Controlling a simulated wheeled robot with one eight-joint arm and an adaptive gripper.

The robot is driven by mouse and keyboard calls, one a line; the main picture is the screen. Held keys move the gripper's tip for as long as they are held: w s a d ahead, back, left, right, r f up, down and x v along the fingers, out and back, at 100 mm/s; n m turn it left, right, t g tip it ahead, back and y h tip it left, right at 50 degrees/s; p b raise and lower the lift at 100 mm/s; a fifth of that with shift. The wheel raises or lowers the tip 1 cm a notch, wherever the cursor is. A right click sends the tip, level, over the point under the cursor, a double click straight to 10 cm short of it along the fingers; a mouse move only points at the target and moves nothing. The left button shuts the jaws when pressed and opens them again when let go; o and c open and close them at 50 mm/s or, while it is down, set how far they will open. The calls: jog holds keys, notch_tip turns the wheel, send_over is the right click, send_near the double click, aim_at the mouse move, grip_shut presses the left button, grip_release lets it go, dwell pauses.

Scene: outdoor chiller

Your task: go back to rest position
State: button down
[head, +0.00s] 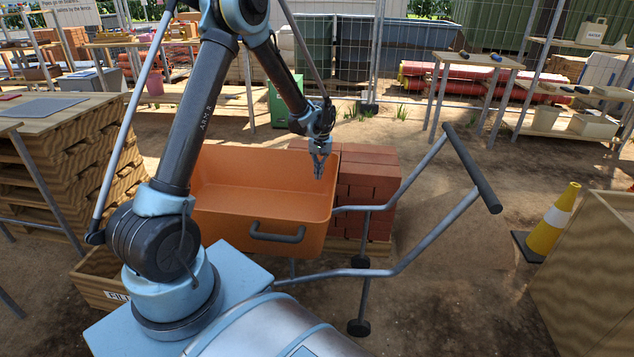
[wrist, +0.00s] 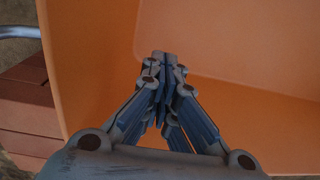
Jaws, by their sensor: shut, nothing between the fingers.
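My gripper (head: 319,167) hangs at the end of my arm, pointing down over the right part of an orange tub (head: 262,229). In the wrist view my gripper (wrist: 165,62) has its fingertips together and nothing between them. The orange tub also fills most of the wrist view (wrist: 225,35), and its visible inside is empty. The tub has a dark handle (head: 276,233) on its near side and grey tube bars running out to the right.
A stack of red bricks (head: 368,185) stands behind and right of the tub. Stacked pallets (head: 60,160) stand at the left. A yellow cone (head: 553,222) and a wooden box (head: 590,270) are at the right. Bare ground lies between the bar handle (head: 472,168) and the back tables.

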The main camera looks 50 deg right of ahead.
jog(key=shift+r, duration=0.65)
jog(key=w+a+r+n, duration=0.3)
jog(key=w+a+r, duration=0.8)
jog(key=w+a, duration=0.4)
jog(key=w+a+r+n, duration=0.1)
jog(key=w+a+r, duration=0.25)
jog(key=a, duration=0.55)
jog(key=w+a+r+n, duration=0.1)
jog(key=w+a+r, duration=0.25)
jog(key=a, duration=0.55)
jog(key=s+a+r+n+t, duration=0.1)
jog(key=s+a+n, duration=0.1)
jog(key=a, duration=0.8)
jog(key=s+a+r+n, duration=0.1)
jog(key=s+a+n, duration=0.1)
jog(key=a, duration=0.9)
jog(key=s+a+f+n, duration=0.3)
jog(key=s+a+f, duration=0.3)
jog(key=s+a, duration=0.5)
jog(key=shift+a+f+t, duration=0.2)
jog(key=shift+a+t, duration=0.2)
jog(key=shift+a, duration=0.55)
